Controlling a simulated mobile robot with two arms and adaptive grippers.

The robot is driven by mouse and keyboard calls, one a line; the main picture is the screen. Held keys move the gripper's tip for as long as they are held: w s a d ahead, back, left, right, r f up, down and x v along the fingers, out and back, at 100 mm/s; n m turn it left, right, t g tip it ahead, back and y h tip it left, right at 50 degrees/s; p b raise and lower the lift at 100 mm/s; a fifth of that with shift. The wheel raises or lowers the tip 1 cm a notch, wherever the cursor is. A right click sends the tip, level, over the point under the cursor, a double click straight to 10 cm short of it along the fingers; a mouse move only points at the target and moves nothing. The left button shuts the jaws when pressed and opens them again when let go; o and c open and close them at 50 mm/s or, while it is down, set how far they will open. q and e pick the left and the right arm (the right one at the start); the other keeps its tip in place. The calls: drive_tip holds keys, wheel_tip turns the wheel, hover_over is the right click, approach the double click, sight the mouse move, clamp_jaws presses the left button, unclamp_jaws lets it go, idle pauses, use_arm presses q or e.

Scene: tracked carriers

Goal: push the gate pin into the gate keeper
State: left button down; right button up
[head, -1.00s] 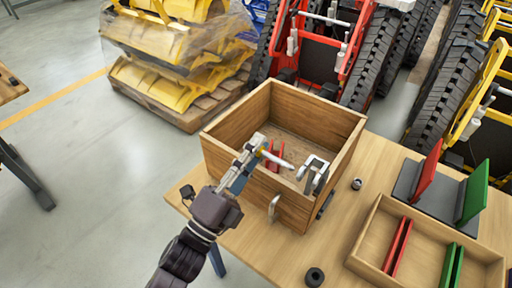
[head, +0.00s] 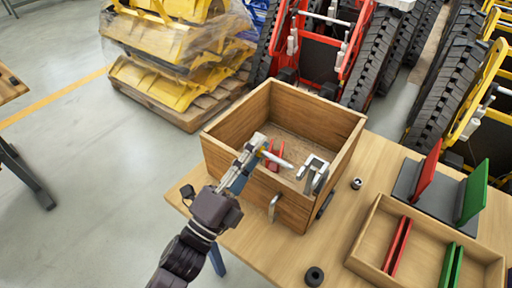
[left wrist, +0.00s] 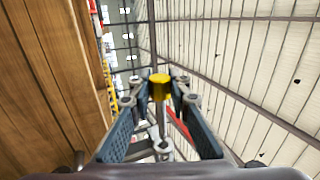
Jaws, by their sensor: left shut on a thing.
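The gate pin (head: 281,161) is a silver rod with a yellow end. My left gripper (head: 259,148) is shut on it near the yellow end, above the near wall of the wooden box. The yellow end also shows between the fingers in the left wrist view (left wrist: 159,82). The rod points right, toward a grey U-shaped bracket (head: 322,170) at the box's near wall, which looks like the gate keeper. The rod's tip appears just short of the bracket; the exact gap and alignment are hard to tell. My right gripper is not in view.
The open wooden box (head: 225,161) stands on the table (head: 345,215) and has a metal handle (head: 274,207) in front. A red part (head: 273,156) lies inside. A black ring (head: 314,277), a small nut (head: 356,184) and a divided tray (head: 421,245) are to the right.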

sight(293, 169)
use_arm(q)
drive_tip(key=shift+s+d, duration=0.2)
drive_tip(key=shift+d, duration=0.05)
drive_tip(key=shift+s+d, duration=0.5)
drive_tip(key=shift+d, duration=0.2)
drive_tip(key=shift+s+d, duration=0.1)
drive_tip(key=shift+d, duration=0.05)
idle(0.8)
drive_tip(key=shift+s+d, duration=0.4)
drive_tip(key=shift+d, duration=0.1)
drive_tip(key=shift+s+d, duration=0.15)
drive_tip(key=shift+d, duration=0.05)
idle(0.8)
drive_tip(key=shift+s+d, duration=0.2)
drive_tip(key=shift+d, duration=0.15)
drive_tip(key=shift+s+d, duration=0.55)
drive_tip(key=shift+d, duration=0.15)
drive_tip(key=shift+s+d, duration=0.5)
drive_tip(key=shift+d, duration=0.2)
idle(2.1)
drive_tip(key=c, duration=1.7)
unclamp_jaws()
drive_tip(key=shift+c, duration=0.2)
